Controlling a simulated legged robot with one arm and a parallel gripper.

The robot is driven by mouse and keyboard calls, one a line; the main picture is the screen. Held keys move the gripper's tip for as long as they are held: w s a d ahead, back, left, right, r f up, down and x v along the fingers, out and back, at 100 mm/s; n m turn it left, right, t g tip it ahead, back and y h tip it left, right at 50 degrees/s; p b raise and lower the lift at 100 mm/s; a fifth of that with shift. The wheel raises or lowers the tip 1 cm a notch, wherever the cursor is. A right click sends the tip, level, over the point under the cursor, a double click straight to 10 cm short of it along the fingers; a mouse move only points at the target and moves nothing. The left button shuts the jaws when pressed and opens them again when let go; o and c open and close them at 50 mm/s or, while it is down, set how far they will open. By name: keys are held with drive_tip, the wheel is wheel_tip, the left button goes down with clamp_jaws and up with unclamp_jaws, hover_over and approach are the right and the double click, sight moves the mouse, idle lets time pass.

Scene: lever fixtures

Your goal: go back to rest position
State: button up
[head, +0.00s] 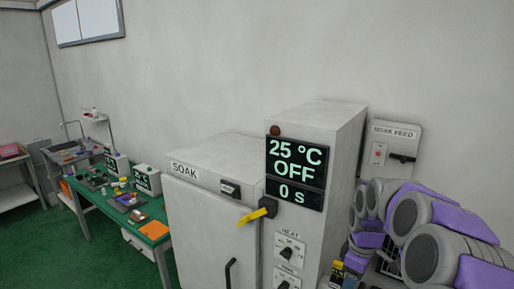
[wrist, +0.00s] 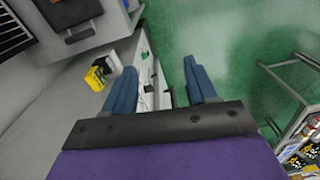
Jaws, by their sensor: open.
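My gripper (wrist: 160,80) shows in the wrist view with its two blue fingers spread apart and nothing between them. Green floor and a narrow white strip lie beyond the fingers. In the head view my grey and purple arm (head: 463,220) is folded at the lower right; I cannot make out the fingers there. The SOAK oven (head: 210,225) stands left of my arm, its door looking closed. Its yellow-tipped lever (head: 257,212) is tilted, with the yellow end lower left. The display (head: 296,172) reads 25 °C, OFF, 0 s.
A SOAK FEED box (head: 392,150) with a dark handle is on the wall behind my arm. A green-topped workbench (head: 153,229) with small items stands at left. A yellow and black object (wrist: 99,72) is near the left finger. A metal-framed rack (wrist: 290,85) stands at right. Green floor is open between.

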drive_tip(key=s+a+f+m+b, duration=0.1)
drive_tip(key=s+a+m+b, duration=0.1)
drive_tip(key=s+a, duration=0.45)
drive_tip(key=s+a+m+b, duration=0.2)
drive_tip(key=s+a+b, duration=0.1)
drive_tip(key=s, duration=0.6)
drive_tip(key=s+a+f+m+g+b, duration=0.1)
drive_tip(key=s+f+m+b, duration=0.1)
drive_tip(key=s, duration=0.7)
drive_tip(key=s+a+f+m+b, duration=0.1)
drive_tip(key=s+f+m, duration=0.3)
drive_tip(key=s, duration=0.6)
drive_tip(key=shift+f+g+b, duration=0.4)
drive_tip(key=shift+f+b, duration=0.3)
drive_tip(key=shift+b, duration=0.2)
